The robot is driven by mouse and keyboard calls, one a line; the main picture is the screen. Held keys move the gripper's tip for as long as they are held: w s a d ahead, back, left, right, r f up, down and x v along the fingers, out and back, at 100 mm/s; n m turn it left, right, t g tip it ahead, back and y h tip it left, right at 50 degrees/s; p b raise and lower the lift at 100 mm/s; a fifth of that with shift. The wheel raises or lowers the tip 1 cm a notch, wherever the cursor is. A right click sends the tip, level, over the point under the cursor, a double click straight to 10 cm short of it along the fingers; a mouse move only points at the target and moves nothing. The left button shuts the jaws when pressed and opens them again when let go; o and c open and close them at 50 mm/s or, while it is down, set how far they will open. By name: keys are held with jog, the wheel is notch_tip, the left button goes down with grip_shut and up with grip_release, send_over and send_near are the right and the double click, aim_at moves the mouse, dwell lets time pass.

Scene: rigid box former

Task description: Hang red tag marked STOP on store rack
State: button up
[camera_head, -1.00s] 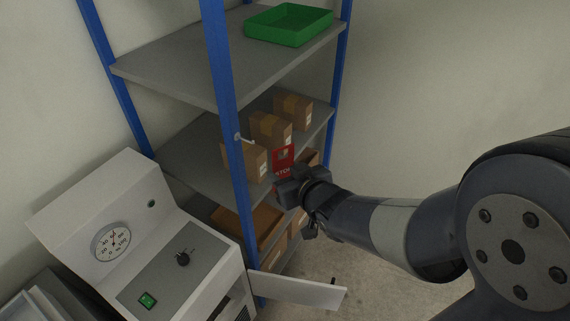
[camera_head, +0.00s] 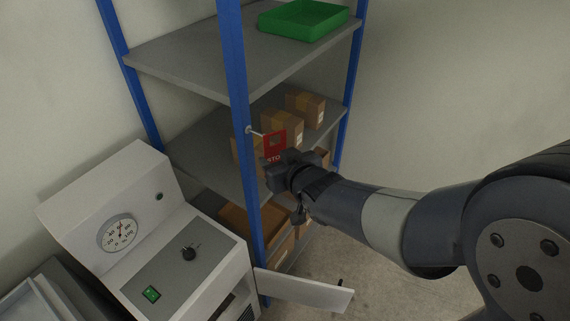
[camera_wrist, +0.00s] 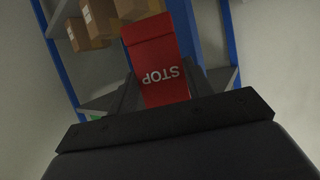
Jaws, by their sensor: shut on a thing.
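The red tag marked STOP (camera_head: 273,146) is upright in my gripper (camera_head: 283,168), which is shut on its lower end. The tag also shows in the wrist view (camera_wrist: 158,62), with its lettering upside down there. A hole shows in the tag's upper part in the head view. The store rack (camera_head: 236,90) has blue posts and grey shelves. A small light peg (camera_head: 250,130) sticks out from its front post. The tag's upper left corner is close to the peg's tip; I cannot tell whether they touch.
Several cardboard boxes (camera_head: 305,108) stand on the middle shelf behind the tag. A green tray (camera_head: 303,20) is on the upper shelf. A grey machine with a dial (camera_head: 119,233) stands at the lower left, its white door (camera_head: 305,290) swung out below my arm.

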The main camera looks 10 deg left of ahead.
jog(key=shift+w+a+f+b, duration=0.15)
jog(key=shift+w+a+b, duration=0.15)
jog(key=shift+a, duration=0.55)
jog(key=shift+w+a+f+b, duration=0.15)
jog(key=shift+w+a, duration=0.25)
jog(key=shift+a, duration=0.45)
jog(key=shift+w+a+f+b, duration=0.2)
jog(key=shift+a+f+b, duration=0.2)
jog(key=shift+b, duration=0.8)
jog(key=shift+a+r, duration=0.1)
jog(key=o, duration=1)
send_near(268, 157)
jog(key=shift+w+a+f+b, duration=0.35)
jog(key=shift+w+a+f, duration=0.3)
jog(key=shift+a, duration=0.05)
